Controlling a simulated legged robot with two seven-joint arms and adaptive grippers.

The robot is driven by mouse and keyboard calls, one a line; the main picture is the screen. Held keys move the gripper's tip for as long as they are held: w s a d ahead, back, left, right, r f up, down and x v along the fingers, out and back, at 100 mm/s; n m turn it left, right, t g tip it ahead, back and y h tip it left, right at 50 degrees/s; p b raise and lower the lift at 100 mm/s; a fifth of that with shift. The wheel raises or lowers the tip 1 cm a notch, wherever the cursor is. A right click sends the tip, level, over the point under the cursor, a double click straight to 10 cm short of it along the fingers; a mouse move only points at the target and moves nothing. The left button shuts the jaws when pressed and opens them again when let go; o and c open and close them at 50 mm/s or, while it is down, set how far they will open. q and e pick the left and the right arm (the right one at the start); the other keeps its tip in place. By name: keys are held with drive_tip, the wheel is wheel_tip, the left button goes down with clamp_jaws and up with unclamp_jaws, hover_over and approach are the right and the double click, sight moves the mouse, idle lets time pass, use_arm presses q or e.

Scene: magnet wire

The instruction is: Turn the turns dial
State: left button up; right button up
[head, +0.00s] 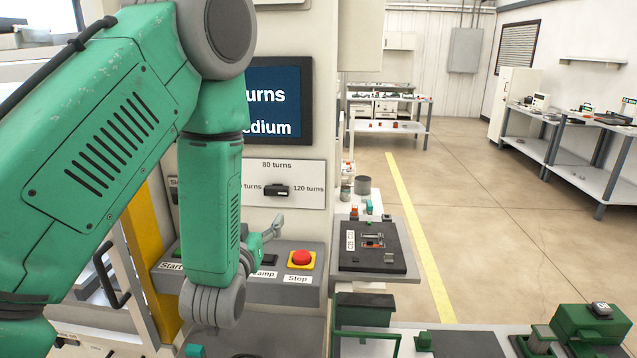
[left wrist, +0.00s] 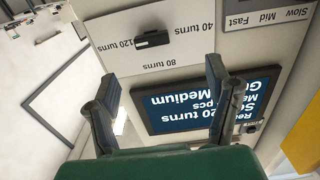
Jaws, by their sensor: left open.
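The turns dial (head: 277,191) is a black knob on a white panel, its bar lying roughly level. Labels read 80 turns above it and 120 turns to its right; the left label is partly hidden by my arm. The dial (left wrist: 152,39) also shows upside down in the left wrist view. My left gripper (head: 268,234) is below the dial in the head view, over the button box, apart from the dial. In the left wrist view its two fingers (left wrist: 160,82) are spread with nothing between them. My right gripper is out of view.
A screen (head: 278,101) above the panel is partly hidden by my arm; the left wrist view shows "20 turns" and "Medium". A button box (head: 225,280) with a red Stop button (head: 302,258) sits below. A Slow-Mid-Fast panel (left wrist: 270,17) is beside the turns panel.

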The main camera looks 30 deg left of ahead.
sight(275, 192)
use_arm(q)
drive_tip(key=p+x, duration=0.1)
drive_tip(key=x, duration=0.3)
drive_tip(key=p+x, duration=0.1)
drive_tip(key=x, duration=0.3)
drive_tip(key=p+x, duration=0.1)
drive_tip(key=x, duration=0.4)
drive_tip(key=shift+w+d+r, duration=0.2)
drive_tip(key=shift+w+d, duration=0.05)
drive_tip(key=shift+w+d+r, duration=0.1)
drive_tip(key=shift+d+r, duration=0.1)
drive_tip(key=shift+d, duration=0.55)
drive_tip(key=c, duration=1.1)
drive_tip(key=shift+a, duration=0.35)
drive_tip(key=shift+c, duration=0.3)
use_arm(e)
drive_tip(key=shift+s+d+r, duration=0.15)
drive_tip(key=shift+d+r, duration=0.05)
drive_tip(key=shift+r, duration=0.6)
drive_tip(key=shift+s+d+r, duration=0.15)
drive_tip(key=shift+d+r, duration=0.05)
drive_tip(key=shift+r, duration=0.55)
